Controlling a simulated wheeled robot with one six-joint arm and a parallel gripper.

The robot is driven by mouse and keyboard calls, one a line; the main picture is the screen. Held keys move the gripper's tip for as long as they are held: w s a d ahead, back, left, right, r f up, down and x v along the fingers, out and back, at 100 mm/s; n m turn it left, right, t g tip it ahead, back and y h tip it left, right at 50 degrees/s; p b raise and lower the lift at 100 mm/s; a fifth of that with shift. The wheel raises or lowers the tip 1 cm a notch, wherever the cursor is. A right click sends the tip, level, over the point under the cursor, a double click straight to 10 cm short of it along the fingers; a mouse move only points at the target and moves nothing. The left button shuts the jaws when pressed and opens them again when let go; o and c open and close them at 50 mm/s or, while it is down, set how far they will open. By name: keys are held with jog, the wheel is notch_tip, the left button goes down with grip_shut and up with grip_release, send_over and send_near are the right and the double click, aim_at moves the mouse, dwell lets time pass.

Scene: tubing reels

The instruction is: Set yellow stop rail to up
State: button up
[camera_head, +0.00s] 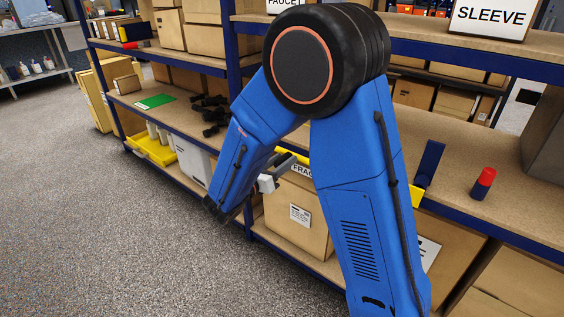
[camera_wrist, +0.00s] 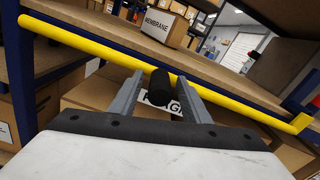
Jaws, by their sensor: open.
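The yellow stop rail (camera_wrist: 75,37) runs slantwise across the wrist view, along the front of a wooden shelf. In the head view only short pieces of the rail (camera_head: 417,197) show, low at the shelf's front edge; my arm hides most of it. A black cylindrical grip (camera_wrist: 159,86) sits at the middle of the rail. My gripper (camera_wrist: 158,90) is open, with one grey finger on each side of the grip. I cannot tell whether either finger touches it. In the head view my gripper (camera_head: 272,178) is partly hidden by my arm.
A blue bracket (camera_head: 430,163) stands at the rail's right end. A red-capped dark cylinder (camera_head: 483,184) stands on the same shelf. A carton labelled FRAGILE (camera_head: 298,212) sits below. A MEMBRANE box (camera_wrist: 163,25) is on the shelf. The grey floor (camera_head: 110,240) at left is clear.

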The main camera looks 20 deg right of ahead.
grip_shut()
jog(key=shift+w+r, duration=0.1)
jog(key=shift+r, duration=4.15)
jog(key=shift+c, duration=0.3)
grip_release()
jog(key=shift+r, duration=0.15)
jog(key=shift+o, duration=0.3)
jog(key=v, duration=1.7)
jog(key=shift+s, duration=0.2)
